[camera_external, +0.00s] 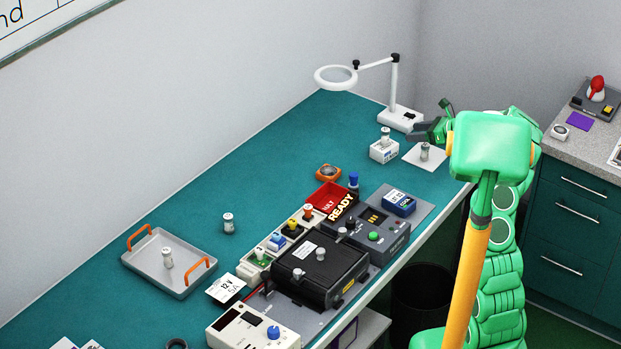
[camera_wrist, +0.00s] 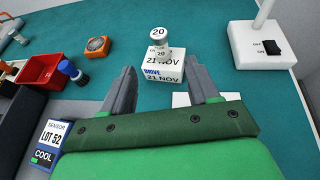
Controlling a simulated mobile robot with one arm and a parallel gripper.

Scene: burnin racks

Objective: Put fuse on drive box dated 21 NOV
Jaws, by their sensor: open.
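The white drive box (camera_external: 383,153) stands on the teal bench, and it reads "DRIVE 21 NOV" in the wrist view (camera_wrist: 163,73). A pale fuse (camera_external: 385,134) with a "20" on its cap stands upright on top of the box; it also shows in the wrist view (camera_wrist: 161,46). My gripper (camera_external: 424,131) is open and empty, to the right of the box in the external view. In the wrist view its fingers (camera_wrist: 161,72) point toward the box, apart from the fuse. Another fuse (camera_external: 424,151) stands on a white card; my gripper hides it in the wrist view.
A magnifier lamp (camera_external: 399,118) stands behind the box. A red bin (camera_external: 331,195), an orange device (camera_external: 328,172) and a blue-capped item (camera_external: 353,180) are nearer the rig. Other fuses stand on the grey tray (camera_external: 148,252), the bench (camera_external: 228,223) and the black case (camera_external: 338,265).

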